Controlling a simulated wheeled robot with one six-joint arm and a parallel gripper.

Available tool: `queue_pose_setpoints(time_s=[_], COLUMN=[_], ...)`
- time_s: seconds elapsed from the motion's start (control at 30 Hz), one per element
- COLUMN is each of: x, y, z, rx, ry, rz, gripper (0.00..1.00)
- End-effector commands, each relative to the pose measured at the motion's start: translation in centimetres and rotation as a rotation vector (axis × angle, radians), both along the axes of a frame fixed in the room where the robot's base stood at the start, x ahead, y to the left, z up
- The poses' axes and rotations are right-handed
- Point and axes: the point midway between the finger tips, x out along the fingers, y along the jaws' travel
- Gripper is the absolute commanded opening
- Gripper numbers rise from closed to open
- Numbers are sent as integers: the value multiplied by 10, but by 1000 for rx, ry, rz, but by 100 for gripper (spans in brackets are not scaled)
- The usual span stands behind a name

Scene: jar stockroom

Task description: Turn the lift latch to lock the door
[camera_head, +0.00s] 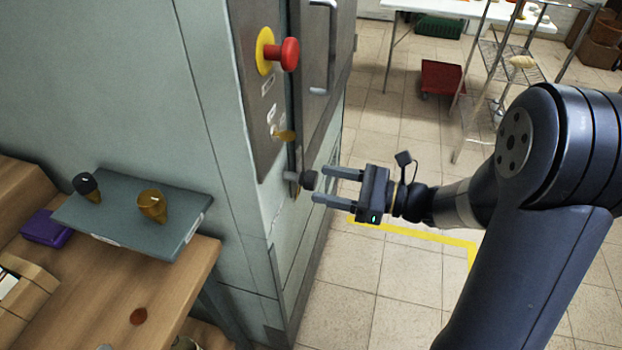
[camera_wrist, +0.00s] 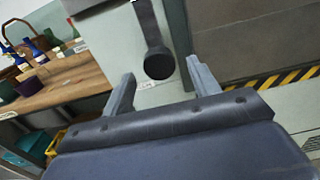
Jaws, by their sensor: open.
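The lift latch is a dark round knob (camera_head: 308,179) on a short grey stem at the lower edge of the grey control panel (camera_head: 262,90). In the wrist view it shows as a dark lever (camera_wrist: 152,35) with a round end, lying beyond and between the fingertips. My gripper (camera_head: 318,184) is open, its fingers pointing left at the latch. In the head view the fingertips are close to the knob, one above and one below it. I cannot tell if they touch it. My gripper also shows in the wrist view (camera_wrist: 160,82). The door (camera_head: 322,110) has a vertical bar handle.
A red mushroom button (camera_head: 289,54) and a small brass knob (camera_head: 284,134) sit on the panel above the latch. A wooden table (camera_head: 90,295) with a grey tray (camera_head: 180,235) stands at left.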

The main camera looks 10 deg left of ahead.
Motion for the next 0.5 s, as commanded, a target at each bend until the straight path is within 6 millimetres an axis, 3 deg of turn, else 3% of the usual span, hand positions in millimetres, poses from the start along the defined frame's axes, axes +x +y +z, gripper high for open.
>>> queue_pose_setpoints(time_s=[0.2,0.5], x=[2,3], y=[29,42], z=[0,0], rx=[-1,-1], ry=[0,0], rz=[2,-1], gripper=[58,58])
